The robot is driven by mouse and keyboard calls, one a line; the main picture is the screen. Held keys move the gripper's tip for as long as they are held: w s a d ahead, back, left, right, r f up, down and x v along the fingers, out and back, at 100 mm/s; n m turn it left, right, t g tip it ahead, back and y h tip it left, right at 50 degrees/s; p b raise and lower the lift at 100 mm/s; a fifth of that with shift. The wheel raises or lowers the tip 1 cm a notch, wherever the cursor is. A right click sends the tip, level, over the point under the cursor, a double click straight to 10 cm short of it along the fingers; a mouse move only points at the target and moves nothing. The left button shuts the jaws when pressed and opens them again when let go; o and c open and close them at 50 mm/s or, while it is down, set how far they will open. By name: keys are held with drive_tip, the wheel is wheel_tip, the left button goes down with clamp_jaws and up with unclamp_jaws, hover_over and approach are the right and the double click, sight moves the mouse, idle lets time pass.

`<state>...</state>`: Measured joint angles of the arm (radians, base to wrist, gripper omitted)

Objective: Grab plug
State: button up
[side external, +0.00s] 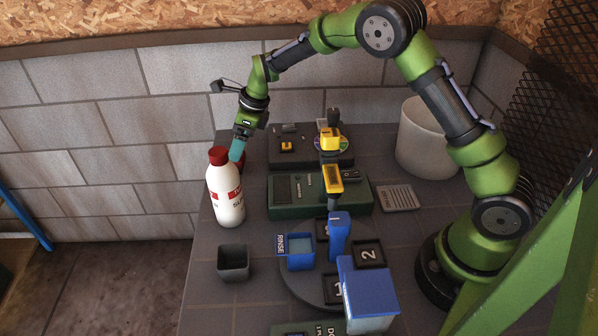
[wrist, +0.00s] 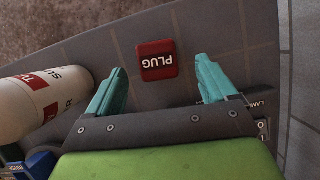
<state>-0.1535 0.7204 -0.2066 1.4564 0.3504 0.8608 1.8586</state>
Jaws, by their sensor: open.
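The plug is a small red block with white "PLUG" lettering (wrist: 158,61). In the wrist view it lies on the grey tabletop, just beyond and between my fingertips. My gripper (wrist: 160,78) has its two teal fingers spread apart with nothing between them. In the side view my gripper (side external: 239,146) points down behind the white bottle. A little red at its right there may be the plug, mostly hidden by the fingers.
A white bottle with a red cap (side external: 226,190) stands close to my gripper, and it also shows at the left of the wrist view (wrist: 38,100). A green device (side external: 290,195), a dark square cup (side external: 233,262) and a blue rinse container (side external: 300,262) stand nearby.

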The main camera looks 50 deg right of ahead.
drive_tip(key=x, duration=0.5)
drive_tip(key=shift+s+a, duration=0.15)
drive_tip(key=c, duration=1.1)
